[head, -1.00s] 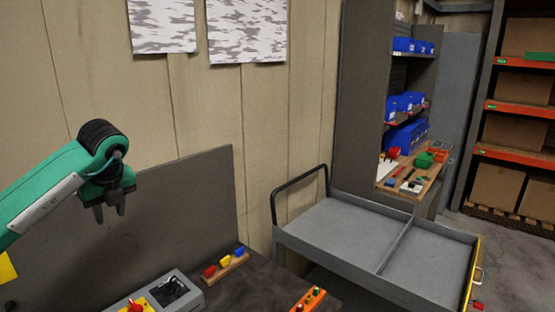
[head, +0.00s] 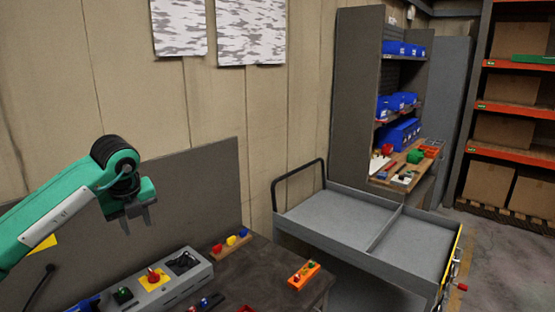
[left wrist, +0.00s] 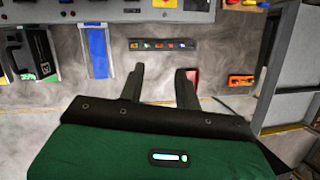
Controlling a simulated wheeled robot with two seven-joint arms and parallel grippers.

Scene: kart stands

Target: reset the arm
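My left arm is green and comes in from the left in the head view. Its left gripper (head: 138,226) hangs in the air above the dark workbench (head: 262,262), in front of the grey back panel. Its two dark fingers are apart with nothing between them. The left wrist view also shows the gripper (left wrist: 158,72) open and empty, with the bench top below it. My right gripper is in neither view.
A grey control box (head: 150,288) with a red knob on a yellow plate stands on the bench. A wooden strip with coloured pieces (head: 231,242) and an orange block (head: 304,275) lie nearby. A grey cart (head: 340,225) stands right of the bench, before a shelf with blue bins (head: 398,135).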

